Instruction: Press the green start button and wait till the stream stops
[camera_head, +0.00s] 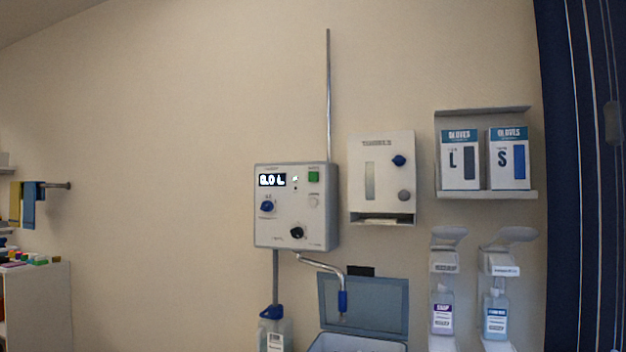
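A light grey dispenser unit (283,220) is mounted on the wall near the middle of the head view. Its green button (313,177) is at the upper right of its front. A lit display (272,180) at the upper left seems to read "0.0 L". Below are a blue knob (267,206), a black knob (297,232) and a pale round button (313,201). A bent metal spout (322,264) with a blue end (342,301) hangs below the unit. I cannot make out a stream under it. Neither of my grippers is in view.
An open grey-blue lidded container (364,305) is below the spout. A bottle (275,332) stands left of it. A tissue dispenser (381,180), glove boxes (460,160) and two pump dispensers (443,300) are to the right.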

